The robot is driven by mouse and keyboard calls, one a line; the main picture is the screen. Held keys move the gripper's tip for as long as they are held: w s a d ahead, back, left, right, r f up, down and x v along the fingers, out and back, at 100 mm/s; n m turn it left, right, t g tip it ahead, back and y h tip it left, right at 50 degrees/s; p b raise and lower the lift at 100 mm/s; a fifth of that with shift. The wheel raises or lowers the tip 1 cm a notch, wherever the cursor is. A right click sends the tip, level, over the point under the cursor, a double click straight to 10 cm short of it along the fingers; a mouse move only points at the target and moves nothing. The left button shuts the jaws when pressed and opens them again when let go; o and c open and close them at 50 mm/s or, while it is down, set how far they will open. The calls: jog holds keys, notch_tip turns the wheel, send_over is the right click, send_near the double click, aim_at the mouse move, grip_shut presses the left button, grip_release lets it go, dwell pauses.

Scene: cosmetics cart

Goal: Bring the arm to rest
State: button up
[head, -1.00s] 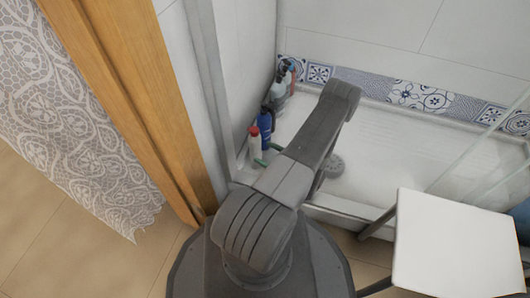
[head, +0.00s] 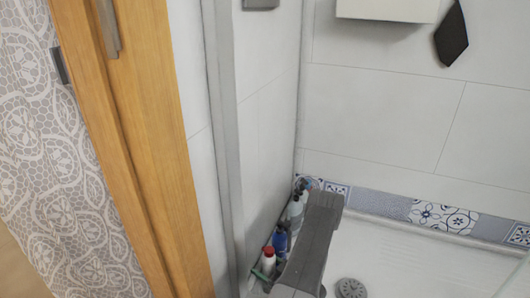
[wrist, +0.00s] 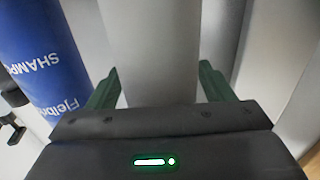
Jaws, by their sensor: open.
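My gripper (wrist: 160,88) is open, its two green fingers on either side of a pale, smooth cylinder (wrist: 152,45) in the wrist view. This looks like the white bottle with a red cap (head: 268,253) in the head view. I cannot tell whether the fingers touch it.
A blue shampoo bottle (head: 279,240) stands close beside the white one and fills the left of the wrist view (wrist: 40,55). Pale bottles (head: 294,208) stand behind along the wall. The shower tray (head: 410,265) is clear to the right, apart from a round grey drain (head: 351,288).

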jog(key=shift+r+p, duration=0.3)
jog(key=shift+r, duration=0.95)
